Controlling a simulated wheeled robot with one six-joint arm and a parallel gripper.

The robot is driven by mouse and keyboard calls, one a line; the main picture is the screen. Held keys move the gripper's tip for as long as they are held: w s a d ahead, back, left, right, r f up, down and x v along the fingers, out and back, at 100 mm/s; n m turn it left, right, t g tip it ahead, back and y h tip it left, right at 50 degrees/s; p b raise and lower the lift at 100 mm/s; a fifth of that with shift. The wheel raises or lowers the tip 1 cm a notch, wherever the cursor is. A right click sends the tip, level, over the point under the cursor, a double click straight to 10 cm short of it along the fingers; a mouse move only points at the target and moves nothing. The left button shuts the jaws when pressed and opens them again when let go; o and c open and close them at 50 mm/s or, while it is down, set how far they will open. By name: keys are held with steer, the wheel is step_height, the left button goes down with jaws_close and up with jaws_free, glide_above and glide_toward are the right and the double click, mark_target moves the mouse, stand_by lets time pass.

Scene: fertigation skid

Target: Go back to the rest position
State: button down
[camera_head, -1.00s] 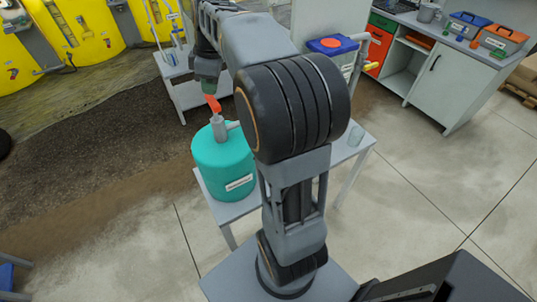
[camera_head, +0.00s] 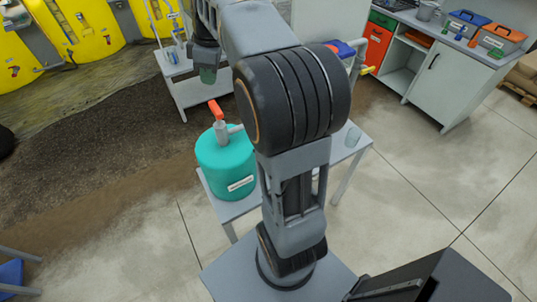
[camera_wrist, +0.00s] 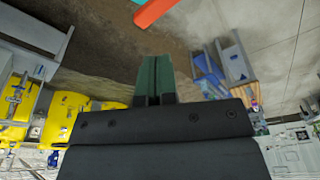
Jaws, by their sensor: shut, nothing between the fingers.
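My gripper (camera_head: 208,76) hangs at the end of my arm in the head view, above and a little left of a teal tank (camera_head: 226,165). The tank has a grey valve fitting with a red-orange handle (camera_head: 216,109) on top. The gripper is apart from the handle, with a visible gap below the fingertips. In the wrist view the green fingers (camera_wrist: 155,75) are together with nothing between them. The end of the red-orange handle (camera_wrist: 152,12) shows at the top edge of the wrist view, beyond the fingertips.
A grey shelf stand (camera_head: 180,95) and yellow tanks (camera_head: 75,25) stand behind. A white bench (camera_head: 440,75) is at right. Open concrete floor lies at right.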

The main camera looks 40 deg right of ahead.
stand_by(0.3)
steer(key=f+m, duration=0.2)
steer(key=m, duration=0.1)
steer(key=s+f+m, duration=0.1)
steer(key=f+m, duration=0.1)
steer(key=m, duration=0.1)
steer(key=shift+s+f+h, duration=0.15)
steer(key=shift+h, duration=0.15)
steer(key=s, duration=0.1)
steer(key=a+f+m, duration=0.1)
steer(key=s+f+m, duration=0.1)
steer(key=shift+s+a+t+h+b, duration=0.25)
steer(key=shift+s+t+h+b, duration=0.05)
steer(key=shift+s+t+b, duration=0.1)
steer(key=s+a+f+m+t+b, duration=0.2)
steer(key=s+a+f, duration=0.3)
steer(key=s+a, duration=0.3)
steer(key=shift+s+t+b, duration=0.3)
steer(key=shift+s, duration=1.75)
